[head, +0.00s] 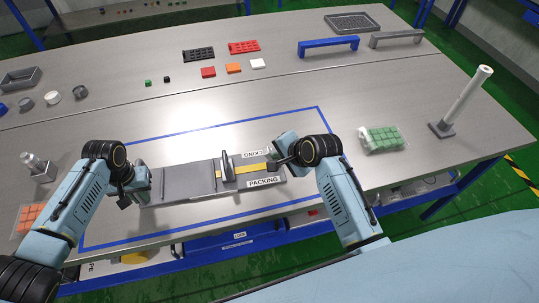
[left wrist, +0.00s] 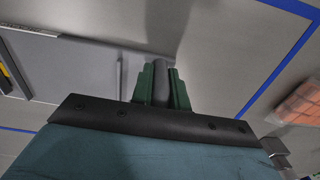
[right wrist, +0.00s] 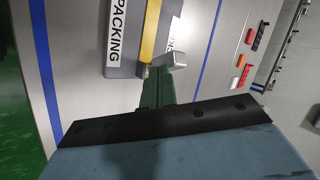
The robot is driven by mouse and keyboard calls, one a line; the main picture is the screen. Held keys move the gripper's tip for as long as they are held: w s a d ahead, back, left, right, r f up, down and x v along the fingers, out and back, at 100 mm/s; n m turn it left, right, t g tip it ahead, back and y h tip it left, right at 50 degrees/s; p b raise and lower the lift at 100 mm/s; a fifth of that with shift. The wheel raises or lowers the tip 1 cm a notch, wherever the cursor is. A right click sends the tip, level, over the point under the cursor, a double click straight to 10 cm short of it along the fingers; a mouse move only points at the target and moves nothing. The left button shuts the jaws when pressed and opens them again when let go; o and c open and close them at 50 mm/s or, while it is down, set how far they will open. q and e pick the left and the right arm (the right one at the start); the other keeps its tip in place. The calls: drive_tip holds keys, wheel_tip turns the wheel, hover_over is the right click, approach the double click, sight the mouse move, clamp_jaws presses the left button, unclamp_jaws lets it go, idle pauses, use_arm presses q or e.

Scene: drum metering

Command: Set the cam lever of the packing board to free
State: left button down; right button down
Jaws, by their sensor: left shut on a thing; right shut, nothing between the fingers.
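The grey packing board (head: 200,185) lies inside the blue outline, with "PACKING" labels and a yellow strip (head: 253,174) along it. An upright grey piece (head: 226,165) stands across its middle. My left gripper (head: 138,188) is at the board's left end; in the left wrist view it is shut on a grey rounded piece (left wrist: 161,82) there. My right gripper (head: 283,160) is at the right end, shut and empty. In the right wrist view a light grey block (right wrist: 172,61), perhaps the cam lever, is at the strip's end, right by the fingertips. Whether they touch is unclear.
A bag of green blocks (head: 381,139) lies to the right, with a white post on a grey base (head: 442,129) beyond it. Orange blocks (head: 30,217) and a small metal fitting (head: 39,169) are at the left. Small coloured blocks and trays sit farther back. Bare table surrounds the board.

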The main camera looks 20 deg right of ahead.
drive_tip(key=shift+w+a+f, duration=0.1)
drive_tip(key=shift+w+a, duration=0.3)
drive_tip(key=shift+a, duration=0.35)
use_arm(q)
drive_tip(key=shift+d, duration=0.1)
use_arm(e)
drive_tip(key=shift+a, duration=0.25)
drive_tip(key=shift+d, duration=0.1)
drive_tip(key=shift+s+d, duration=0.1)
drive_tip(key=shift+d, duration=0.75)
drive_tip(key=shift+s+d, duration=0.1)
drive_tip(key=shift+s, duration=0.25)
drive_tip(key=s+a+v, duration=0.1)
drive_tip(key=v, duration=1.1)
drive_tip(key=shift+s, duration=0.25)
